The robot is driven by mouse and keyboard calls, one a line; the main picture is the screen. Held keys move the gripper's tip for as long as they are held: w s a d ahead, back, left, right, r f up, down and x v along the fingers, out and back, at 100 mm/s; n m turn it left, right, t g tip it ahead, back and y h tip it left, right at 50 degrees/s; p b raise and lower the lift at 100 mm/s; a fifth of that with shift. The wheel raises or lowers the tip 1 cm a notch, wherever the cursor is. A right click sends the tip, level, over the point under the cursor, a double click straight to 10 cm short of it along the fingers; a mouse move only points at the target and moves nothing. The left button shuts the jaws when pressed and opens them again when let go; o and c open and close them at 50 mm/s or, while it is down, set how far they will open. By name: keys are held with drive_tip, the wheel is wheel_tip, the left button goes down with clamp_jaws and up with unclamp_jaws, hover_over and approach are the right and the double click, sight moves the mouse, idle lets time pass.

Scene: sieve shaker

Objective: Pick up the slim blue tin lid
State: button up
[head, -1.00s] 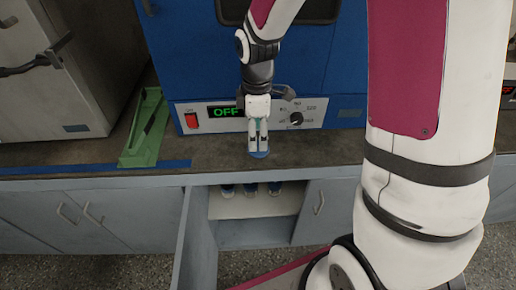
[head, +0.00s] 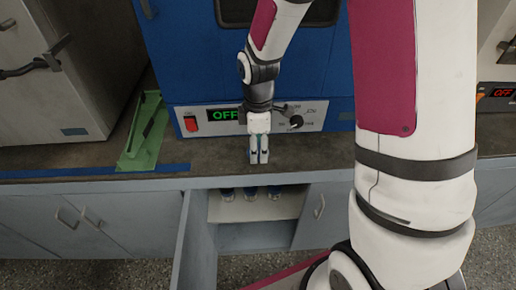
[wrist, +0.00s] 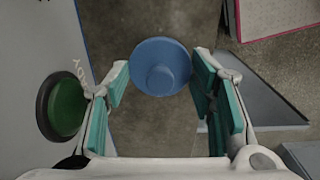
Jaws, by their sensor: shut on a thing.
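The slim blue tin lid (wrist: 161,67) is a round blue disc with a raised knob in its middle, seen from above in the wrist view. It sits between the tips of my gripper (wrist: 162,72), one teal-padded finger at each side of its rim. My gripper is shut on it. In the head view my gripper (head: 258,157) points down over the counter in front of the blue machine, and it hides most or all of the lid. I cannot tell whether the lid still touches the counter.
The blue machine (head: 330,60) stands just behind my gripper, with a control panel and black dial (head: 296,121). A green tray (head: 145,132) lies to the left on the counter (head: 330,155).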

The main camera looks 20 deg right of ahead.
drive_tip(key=shift+r, duration=0.1)
wheel_tip(320, 180, up, 4)
drive_tip(key=shift+f+p, duration=0.15)
drive_tip(key=shift+p, duration=0.2)
drive_tip(key=s+r+p, duration=0.1)
drive_tip(key=s+p, duration=0.3)
drive_tip(key=s, duration=0.9)
drive_tip(key=shift+s+a+r, duration=0.2)
drive_tip(key=shift+a+r, duration=0.05)
drive_tip(key=shift+a, duration=0.2)
drive_tip(key=shift+p, duration=0.45)
drive_tip(key=shift+s+r+p, duration=0.1)
drive_tip(key=shift+p, duration=0.55)
drive_tip(key=shift+s+a+f+p, duration=0.15)
drive_tip(key=shift+s+p, duration=0.45)
drive_tip(key=shift+p, duration=1.15)
drive_tip(key=shift+s+f+p, duration=0.15)
drive_tip(key=shift+s+p, duration=0.45)
drive_tip(key=shift+p, duration=1.15)
